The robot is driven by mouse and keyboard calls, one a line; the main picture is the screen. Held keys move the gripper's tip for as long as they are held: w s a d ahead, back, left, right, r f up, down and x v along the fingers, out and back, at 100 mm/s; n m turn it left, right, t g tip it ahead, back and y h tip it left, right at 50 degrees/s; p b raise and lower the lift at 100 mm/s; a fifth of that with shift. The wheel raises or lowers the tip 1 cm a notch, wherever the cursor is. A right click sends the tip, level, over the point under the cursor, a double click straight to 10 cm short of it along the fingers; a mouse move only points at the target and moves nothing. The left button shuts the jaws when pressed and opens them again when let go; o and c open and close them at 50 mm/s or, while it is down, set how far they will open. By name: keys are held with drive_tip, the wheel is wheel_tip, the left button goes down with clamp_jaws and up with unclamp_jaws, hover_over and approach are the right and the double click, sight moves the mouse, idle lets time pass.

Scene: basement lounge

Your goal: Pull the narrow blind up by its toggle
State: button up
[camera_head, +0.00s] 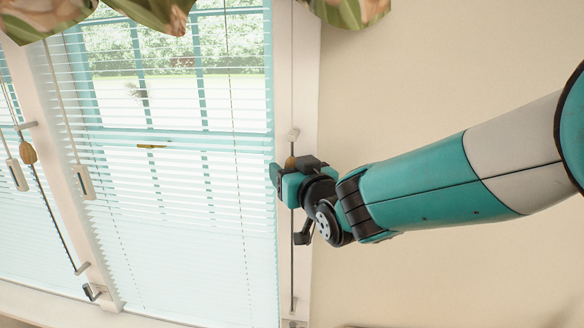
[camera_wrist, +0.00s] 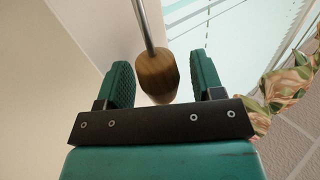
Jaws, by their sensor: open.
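My gripper (camera_head: 284,184) is open, at the right window frame in the head view. Only a little of this toggle (camera_head: 290,162) shows there; my gripper hides the rest. Its cord (camera_head: 292,80) runs along the frame beside the lowered, slatted white blind (camera_head: 180,185). I cannot tell how far the fingers reach past the toggle.
A second wooden toggle (camera_head: 28,153) hangs on a cord at the left, beside another lowered blind (camera_head: 30,235). White pull handles (camera_head: 84,182) hang on cords near the left post. A leafy valance (camera_head: 345,10) hangs above. The beige wall (camera_head: 420,90) right of the window is bare.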

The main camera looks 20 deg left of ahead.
clamp_jaws()
wheel_tip(320, 180, down, 36)
drive_tip(key=b, duration=3.4)
drive_tip(key=shift+s+r, duration=0.1)
drive_tip(key=shift+c, duration=0.7)
unclamp_jaws()
drive_tip(key=shift+o, duration=0.7)
drive_tip(key=shift+r, duration=0.1)
drive_tip(key=b+v, duration=0.2)
drive_tip(key=v, duration=1.5)
drive_tip(key=shift+d, duration=0.15)
drive_tip(key=shift+s, duration=0.25)
